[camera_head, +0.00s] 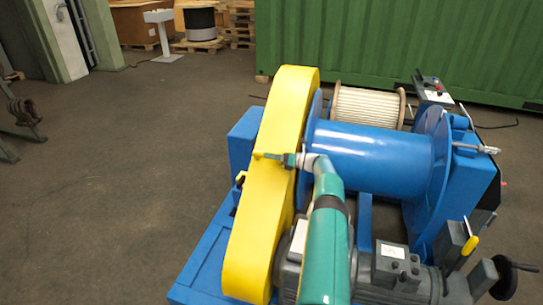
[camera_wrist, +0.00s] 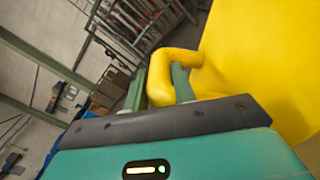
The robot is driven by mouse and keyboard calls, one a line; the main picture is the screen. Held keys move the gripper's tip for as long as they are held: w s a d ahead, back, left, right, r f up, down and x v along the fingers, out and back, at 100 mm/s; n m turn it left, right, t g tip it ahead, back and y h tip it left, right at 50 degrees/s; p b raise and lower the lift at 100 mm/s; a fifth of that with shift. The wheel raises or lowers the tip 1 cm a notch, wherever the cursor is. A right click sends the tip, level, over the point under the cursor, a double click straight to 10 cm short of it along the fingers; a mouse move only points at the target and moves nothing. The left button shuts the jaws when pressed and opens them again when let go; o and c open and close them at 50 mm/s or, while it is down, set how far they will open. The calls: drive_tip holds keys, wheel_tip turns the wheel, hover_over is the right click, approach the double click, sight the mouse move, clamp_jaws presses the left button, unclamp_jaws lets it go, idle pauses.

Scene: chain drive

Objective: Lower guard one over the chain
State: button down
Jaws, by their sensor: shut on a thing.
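The yellow guard (camera_head: 268,185), a long rounded cover, stands at the left side of the blue winch machine in the head view. It also fills the right of the wrist view (camera_wrist: 265,60). My gripper (camera_head: 286,160) is at the guard's side near its middle. In the wrist view my gripper (camera_wrist: 159,85) has its two green fingers on either side of a yellow handle (camera_wrist: 172,58) on the guard, and is shut on it. The chain is not visible. Whether the guard is seated on the machine or held just above it, I cannot tell.
The blue winch drum (camera_head: 370,160) and grey motor (camera_head: 400,270) lie right of the guard. A green container (camera_head: 400,45) stands behind. A handwheel (camera_head: 505,278) is at lower right. The floor (camera_head: 120,180) to the left is clear.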

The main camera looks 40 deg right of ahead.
drive_tip(key=shift+w+d+f, duration=0.2)
drive_tip(key=shift+w+d, duration=0.05)
drive_tip(key=shift+d, duration=0.15)
drive_tip(key=c, duration=1.2)
unclamp_jaws()
drive_tip(key=shift+d+f, duration=0.1)
drive_tip(key=shift+f, duration=0.05)
drive_tip(key=shift+o, duration=0.2)
drive_tip(key=shift+s+f, duration=0.1)
drive_tip(key=shift+s, duration=0.05)
drive_tip(key=shift+s+d, duration=0.15)
drive_tip(key=shift+s, duration=0.05)
drive_tip(key=v, duration=1.2)
drive_tip(key=shift+s+r, duration=0.3)
drive_tip(key=shift+s, duration=0.1)
